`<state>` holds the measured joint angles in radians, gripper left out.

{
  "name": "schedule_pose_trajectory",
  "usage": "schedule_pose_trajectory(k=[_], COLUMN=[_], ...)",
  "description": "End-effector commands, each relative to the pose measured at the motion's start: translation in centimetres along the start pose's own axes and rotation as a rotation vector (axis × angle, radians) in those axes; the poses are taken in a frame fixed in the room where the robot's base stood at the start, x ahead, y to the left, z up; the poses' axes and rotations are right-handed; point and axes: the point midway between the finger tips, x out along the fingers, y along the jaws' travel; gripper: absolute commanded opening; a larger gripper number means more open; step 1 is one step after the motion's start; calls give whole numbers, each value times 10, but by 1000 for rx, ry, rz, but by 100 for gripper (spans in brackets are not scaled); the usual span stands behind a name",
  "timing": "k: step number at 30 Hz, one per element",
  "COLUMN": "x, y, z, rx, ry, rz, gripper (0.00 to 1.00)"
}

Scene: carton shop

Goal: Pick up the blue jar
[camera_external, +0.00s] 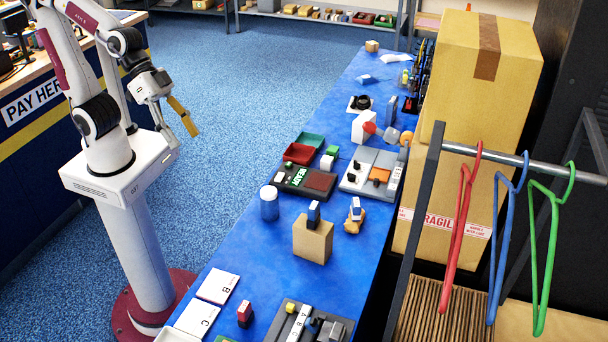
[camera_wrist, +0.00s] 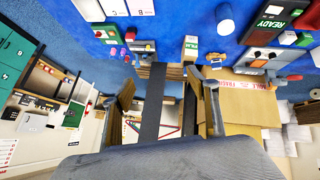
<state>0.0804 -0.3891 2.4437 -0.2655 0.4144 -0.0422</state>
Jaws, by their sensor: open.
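The blue jar (camera_external: 269,204) stands upright on the blue table, left of the small cardboard box and below the dark READY panel. It has a pale top. In the wrist view a blue cylinder with a pale end (camera_wrist: 226,24), likely the same jar, shows at the top between the lettered cards and the READY panel. My gripper (camera_external: 189,118) is raised over the carpet at the upper left, well away from the jar and touching nothing. In the wrist view its two fingers (camera_wrist: 165,95) are spread apart with nothing held between them.
A small cardboard box (camera_external: 313,240) with a blue-and-white item on top stands right of the jar. The READY panel (camera_external: 304,180) and red tray (camera_external: 298,153) lie behind it. Lettered cards (camera_external: 217,286) lie in front. Tall cartons (camera_external: 480,80) and a hanger rail (camera_external: 520,160) stand at right.

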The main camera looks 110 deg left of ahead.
Motion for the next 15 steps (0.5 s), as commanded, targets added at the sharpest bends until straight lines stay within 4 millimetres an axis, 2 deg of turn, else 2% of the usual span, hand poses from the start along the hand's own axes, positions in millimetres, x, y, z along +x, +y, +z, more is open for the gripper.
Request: schedule_pose_trajectory(k=[6,15], x=[38,90], y=[10,12], z=[-25,-54], rx=[-87,-210], ry=[52,134], rz=[18,8], gripper=[59,59])
